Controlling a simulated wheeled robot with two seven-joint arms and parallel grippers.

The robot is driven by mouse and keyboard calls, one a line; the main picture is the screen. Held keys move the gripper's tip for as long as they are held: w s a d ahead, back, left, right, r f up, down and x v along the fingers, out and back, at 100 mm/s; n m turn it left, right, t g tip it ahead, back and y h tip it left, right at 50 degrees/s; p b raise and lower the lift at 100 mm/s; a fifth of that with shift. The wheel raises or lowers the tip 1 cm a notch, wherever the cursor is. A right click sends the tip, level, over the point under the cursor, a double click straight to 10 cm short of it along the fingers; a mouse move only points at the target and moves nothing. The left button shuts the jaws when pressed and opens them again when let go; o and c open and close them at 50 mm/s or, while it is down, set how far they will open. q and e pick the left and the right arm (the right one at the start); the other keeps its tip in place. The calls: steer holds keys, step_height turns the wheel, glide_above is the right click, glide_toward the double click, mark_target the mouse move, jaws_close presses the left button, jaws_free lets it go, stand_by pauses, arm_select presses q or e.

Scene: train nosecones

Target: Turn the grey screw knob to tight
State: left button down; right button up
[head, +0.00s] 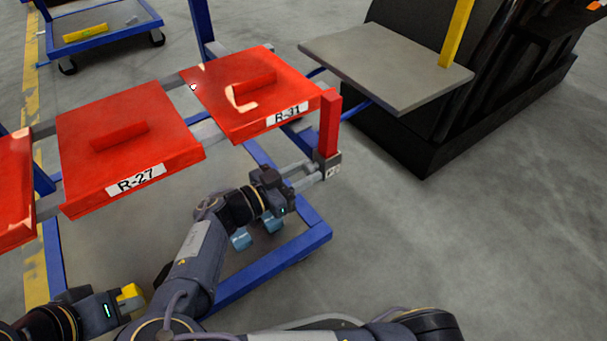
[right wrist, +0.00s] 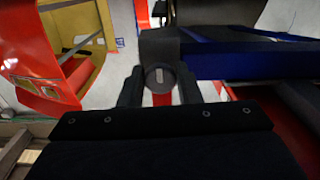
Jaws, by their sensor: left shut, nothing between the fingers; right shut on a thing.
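The grey screw knob (right wrist: 160,72) shows in the right wrist view as a dark round end with a pale bar mark, upright in the picture. It sits between the two fingers of my right gripper (right wrist: 160,92), which is shut on it. In the head view my right gripper (head: 309,174) reaches a grey clamp block (head: 331,166) under a red upright post (head: 330,125). The knob cannot be made out there, as the fingers cover it. My left gripper (head: 124,302) is low at the bottom left, shut and far from the knob. A yellow piece shows at its tip.
Red lidded panels marked R-27 (head: 130,168) and R-31 (head: 252,95) lie on a blue frame (head: 275,262) beside the arm. A grey platform (head: 385,65) and black machine stand at the right. A blue cart (head: 100,28) is at the back left. The right-hand floor is clear.

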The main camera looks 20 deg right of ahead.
steer(key=shift+f+m, duration=0.1)
steer(key=shift+m, duration=0.2)
steer(key=o, duration=0.9)
steer(key=shift+a, duration=0.1)
steer(key=v, duration=0.7)
steer(key=shift+s+a, duration=0.15)
steer(key=shift+a, duration=0.15)
steer(key=shift+d, duration=0.1)
